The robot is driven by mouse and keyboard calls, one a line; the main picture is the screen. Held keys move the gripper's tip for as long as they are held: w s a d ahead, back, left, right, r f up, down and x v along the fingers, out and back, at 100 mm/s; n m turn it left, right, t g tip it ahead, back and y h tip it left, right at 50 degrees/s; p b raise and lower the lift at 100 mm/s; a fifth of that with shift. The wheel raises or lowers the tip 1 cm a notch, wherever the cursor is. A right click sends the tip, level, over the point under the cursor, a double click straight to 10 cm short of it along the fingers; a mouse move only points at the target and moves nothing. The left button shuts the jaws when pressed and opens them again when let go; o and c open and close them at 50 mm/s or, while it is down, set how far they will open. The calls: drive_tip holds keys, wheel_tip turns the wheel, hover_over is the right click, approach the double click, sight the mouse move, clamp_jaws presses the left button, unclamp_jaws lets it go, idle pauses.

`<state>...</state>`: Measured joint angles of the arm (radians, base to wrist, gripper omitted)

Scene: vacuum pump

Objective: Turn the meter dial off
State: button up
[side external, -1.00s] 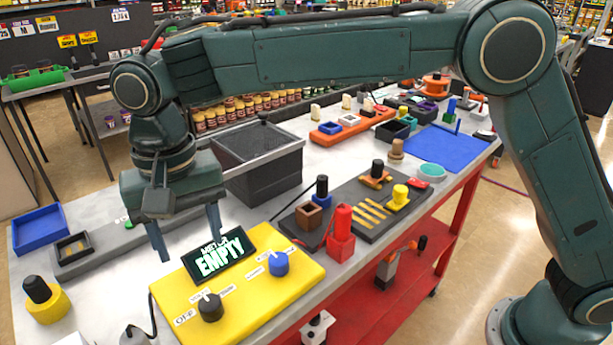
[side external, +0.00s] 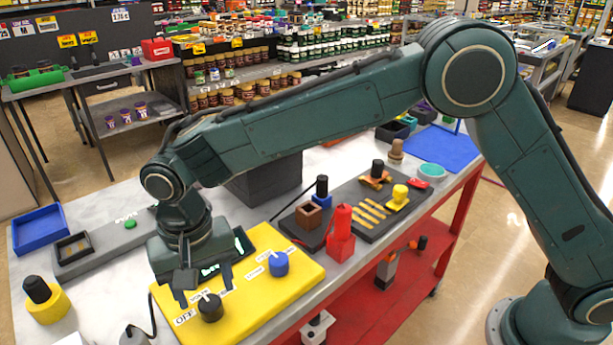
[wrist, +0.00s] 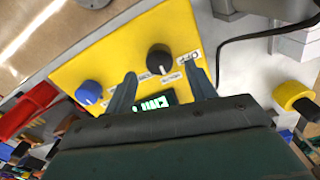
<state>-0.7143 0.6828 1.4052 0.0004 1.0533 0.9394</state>
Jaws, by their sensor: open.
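The yellow meter panel (side external: 262,308) lies near the table's front edge. It carries a black dial (side external: 210,308) near a label reading OFF (side external: 185,317), and a blue dial (side external: 278,264) to the right. A pale mark shows on the black dial; its exact setting is hard to tell. The panel's screen (side external: 245,243) is partly hidden behind my gripper. My gripper (side external: 205,291) is open above the panel, close to the black dial. In the wrist view, the black dial (wrist: 159,60) shows between and just beyond the fingertips (wrist: 161,76), apart from both; the blue dial (wrist: 88,92) lies left of them.
A yellow ring with a black knob (side external: 44,300) stands at the left, and a grey strip with a green button (side external: 130,224) lies behind. A black cable (side external: 153,318) runs beside the panel's left edge.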

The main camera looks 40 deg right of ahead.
sight(209, 301)
drive_tip(key=shift+f, duration=1.6)
drive_tip(key=c, duration=1)
